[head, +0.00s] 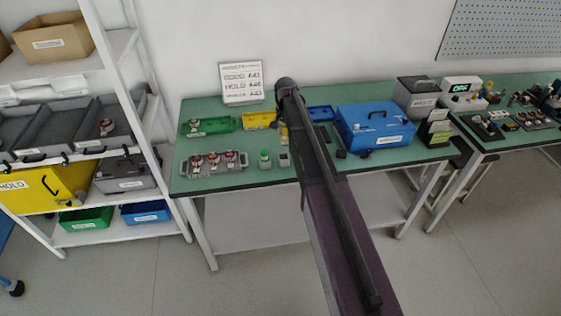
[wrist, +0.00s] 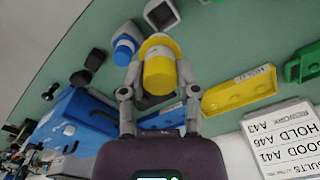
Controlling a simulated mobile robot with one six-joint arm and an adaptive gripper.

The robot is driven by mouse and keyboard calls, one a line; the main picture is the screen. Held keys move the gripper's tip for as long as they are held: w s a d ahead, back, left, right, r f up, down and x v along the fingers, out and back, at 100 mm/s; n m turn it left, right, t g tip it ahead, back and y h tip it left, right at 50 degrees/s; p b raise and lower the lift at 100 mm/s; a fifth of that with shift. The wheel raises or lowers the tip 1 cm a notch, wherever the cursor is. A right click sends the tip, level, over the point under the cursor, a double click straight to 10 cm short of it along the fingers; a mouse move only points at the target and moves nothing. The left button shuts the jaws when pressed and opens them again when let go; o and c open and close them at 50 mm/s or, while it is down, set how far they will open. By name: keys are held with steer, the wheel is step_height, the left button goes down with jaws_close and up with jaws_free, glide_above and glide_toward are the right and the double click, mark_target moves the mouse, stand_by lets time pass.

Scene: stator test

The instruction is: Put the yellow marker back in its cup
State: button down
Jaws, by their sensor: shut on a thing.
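My gripper (wrist: 158,80) is shut on the yellow marker (wrist: 159,72), a stout yellow cylinder with a wider rim, held between the two fingertips. In the head view a bit of the marker (head: 284,134) shows just left of my arm, above the green table. A small grey cup-like holder (wrist: 161,14) with a dark open top stands on the table beyond the marker in the wrist view. It also shows near the table's front edge in the head view (head: 284,160). A blue-topped white piece (wrist: 125,49) stands close by. I cannot tell whether the marker touches the table.
A green-capped white piece (head: 265,158) stands left of the grey holder. A tray of parts (head: 240,168) lies further left. Green (head: 207,127) and yellow (head: 259,120) bins lie behind. A large blue toolbox (head: 373,127) and small dark pieces (wrist: 95,59) are to the right in the head view.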

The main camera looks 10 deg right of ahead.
mark_target(283, 140)
steer(key=shift+s+a, duration=0.1)
steer(key=shift+a, duration=0.1)
steer(key=shift+s+a, duration=0.1)
steer(key=shift+s, duration=0.1)
steer(key=s+a+f+b, duration=0.1)
steer(key=s+a, duration=0.2)
steer(key=s, duration=0.4)
steer(key=s+a+f+b, duration=0.2)
steer(key=s, duration=0.5)
steer(key=shift+s+a+f+b, duration=0.2)
steer(key=shift+a+f+b, duration=0.1)
steer(key=shift+a, duration=0.1)
steer(key=shift+w, duration=0.1)
steer(key=w+d, duration=0.1)
steer(key=w, duration=0.3)
steer(key=w+d+f+b, duration=0.1)
steer(key=w+d, duration=0.1)
steer(key=w, duration=0.3)
steer(key=w+d, duration=0.2)
steer(key=w, duration=0.2)
steer(key=shift+w+d+f, duration=0.15)
steer(key=shift+w+d, duration=0.1)
steer(key=shift+w, duration=0.05)
